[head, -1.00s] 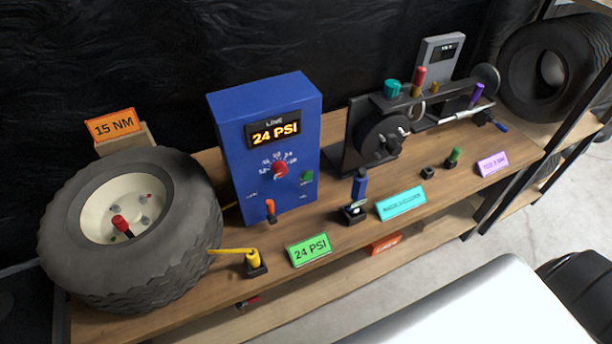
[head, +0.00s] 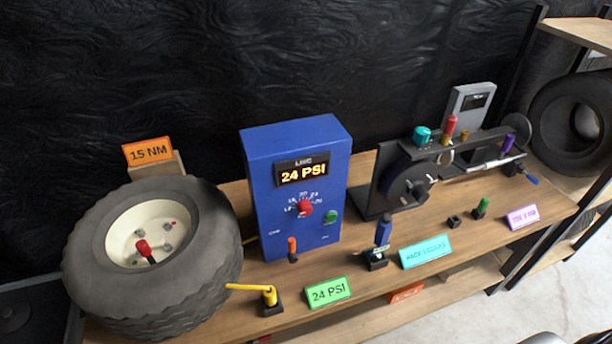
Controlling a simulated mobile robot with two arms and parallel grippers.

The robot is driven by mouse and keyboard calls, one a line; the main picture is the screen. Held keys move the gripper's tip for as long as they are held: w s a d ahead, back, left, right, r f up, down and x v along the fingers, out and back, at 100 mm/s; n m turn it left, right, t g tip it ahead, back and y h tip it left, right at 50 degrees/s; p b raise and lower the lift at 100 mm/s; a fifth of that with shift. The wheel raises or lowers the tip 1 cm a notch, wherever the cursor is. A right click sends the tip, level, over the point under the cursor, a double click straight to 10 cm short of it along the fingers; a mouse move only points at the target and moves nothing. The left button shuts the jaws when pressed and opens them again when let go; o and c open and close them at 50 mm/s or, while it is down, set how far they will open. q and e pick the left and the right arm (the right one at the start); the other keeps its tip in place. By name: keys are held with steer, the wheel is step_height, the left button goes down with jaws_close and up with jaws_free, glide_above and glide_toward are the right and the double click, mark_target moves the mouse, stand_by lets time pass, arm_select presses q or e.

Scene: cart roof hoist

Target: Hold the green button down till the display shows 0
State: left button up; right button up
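A blue box (head: 262,190) stands upright on the wooden bench. Its display (head: 303,172) reads 24 PSI in lit amber letters. The green button (head: 330,216) is on the lower right of its front face, to the right of a red dial knob (head: 305,208). Nothing touches or covers the button. Whether it is pressed in is too small to tell. Neither of my grippers shows in the head view.
A tire (head: 205,250) lies at the bench's left. An orange-topped lever (head: 292,246), a yellow handle (head: 269,296), a green 24 PSI sign (head: 328,291) and a blue-handled tool (head: 383,232) stand in front of the box. A black fixture (head: 372,190) stands to its right.

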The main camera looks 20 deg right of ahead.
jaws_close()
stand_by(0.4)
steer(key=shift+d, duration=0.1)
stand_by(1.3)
